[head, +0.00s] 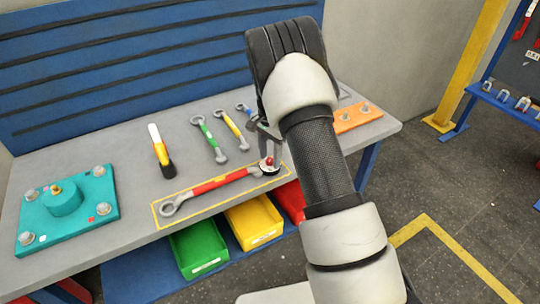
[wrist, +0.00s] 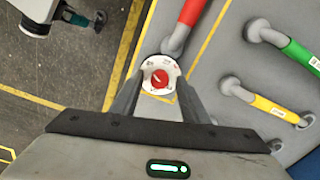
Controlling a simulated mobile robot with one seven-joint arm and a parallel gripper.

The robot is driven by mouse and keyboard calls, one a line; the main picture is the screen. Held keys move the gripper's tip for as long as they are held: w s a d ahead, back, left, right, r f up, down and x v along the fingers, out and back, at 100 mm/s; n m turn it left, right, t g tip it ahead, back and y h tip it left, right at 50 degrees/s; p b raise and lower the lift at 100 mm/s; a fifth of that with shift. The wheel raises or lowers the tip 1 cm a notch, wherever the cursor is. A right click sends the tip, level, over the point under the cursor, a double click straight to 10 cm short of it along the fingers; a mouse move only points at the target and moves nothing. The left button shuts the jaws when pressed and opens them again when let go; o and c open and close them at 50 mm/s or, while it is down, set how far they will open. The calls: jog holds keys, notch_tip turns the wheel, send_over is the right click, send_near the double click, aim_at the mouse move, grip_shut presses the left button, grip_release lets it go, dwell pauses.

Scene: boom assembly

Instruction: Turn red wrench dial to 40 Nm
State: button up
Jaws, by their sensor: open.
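The red wrench (head: 208,186) lies inside a yellow outline at the front edge of the grey bench. In the wrist view its red handle (wrist: 191,12) runs off the top edge. Its dial (head: 268,164) is at the wrench's right end in the head view. In the wrist view the dial has a white face and a red knob (wrist: 159,78) with a pale pointer mark; the scale is too small to read. My gripper (wrist: 160,92) is open, with one finger on each side of the dial. I cannot tell whether the fingers touch it. My arm hides part of the bench.
Green (head: 208,138) and yellow (head: 232,129) wrenches lie behind the red one. A teal block with bolts (head: 66,210) is at the left, an orange plate (head: 357,117) at the right. Green (head: 198,247) and yellow (head: 254,222) bins sit below the bench front.

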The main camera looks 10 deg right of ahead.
grip_shut()
jog(key=shift+n, duration=0.3)
jog(key=n+b, duration=0.2)
jog(key=n, duration=0.3)
jog(key=n+b, duration=0.1)
jog(key=n, duration=0.5)
dwell(0.6)
grip_release()
jog(key=shift+b, duration=0.3)
